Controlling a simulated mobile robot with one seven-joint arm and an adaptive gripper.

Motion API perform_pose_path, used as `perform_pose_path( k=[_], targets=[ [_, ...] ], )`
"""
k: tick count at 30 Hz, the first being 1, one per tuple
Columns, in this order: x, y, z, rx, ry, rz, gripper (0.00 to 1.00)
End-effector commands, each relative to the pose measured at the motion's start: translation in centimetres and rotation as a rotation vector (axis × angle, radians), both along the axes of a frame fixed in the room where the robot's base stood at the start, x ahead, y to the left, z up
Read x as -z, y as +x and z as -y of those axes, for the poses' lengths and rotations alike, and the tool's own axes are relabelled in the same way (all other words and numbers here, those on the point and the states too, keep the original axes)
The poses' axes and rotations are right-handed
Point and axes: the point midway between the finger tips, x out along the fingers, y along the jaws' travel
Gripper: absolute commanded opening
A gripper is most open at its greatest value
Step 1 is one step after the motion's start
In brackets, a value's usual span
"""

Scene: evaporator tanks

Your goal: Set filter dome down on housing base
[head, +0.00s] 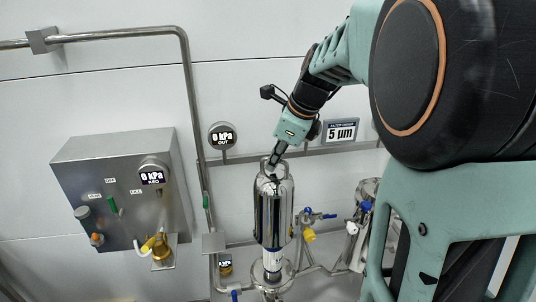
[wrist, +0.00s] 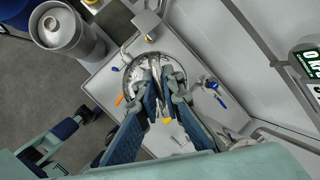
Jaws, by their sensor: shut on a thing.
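The filter dome (head: 273,212) is a shiny, upright steel cylinder with a handle on top, at the middle of the head view. My gripper (head: 273,163) is shut on that handle from above. Just below the dome, a short pale cylindrical section shows, and under it the round steel flange of the housing base (head: 258,275). The dome's lower edge appears to be above the flange, apart from it. In the wrist view my gripper (wrist: 158,92) covers much of the dome's round top (wrist: 133,74); the housing base is not distinguishable there.
A grey control box (head: 115,190) with a gauge is on the wall at left. A pipe (head: 195,130) runs down left of the dome. Blue-handled valves (head: 309,213) and a steel vessel (head: 364,195) stand close at right. A 5 µm sign (head: 342,131) hangs behind.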

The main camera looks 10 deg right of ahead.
Motion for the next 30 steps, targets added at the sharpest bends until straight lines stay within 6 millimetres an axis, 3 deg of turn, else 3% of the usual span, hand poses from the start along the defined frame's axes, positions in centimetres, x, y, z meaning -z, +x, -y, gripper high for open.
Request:
perform_pose_path(
  k=[30],
  targets=[
    [2.0, 0.1, 0.0, 0.001, 0.001, 0.005, 0.0]
  ],
)
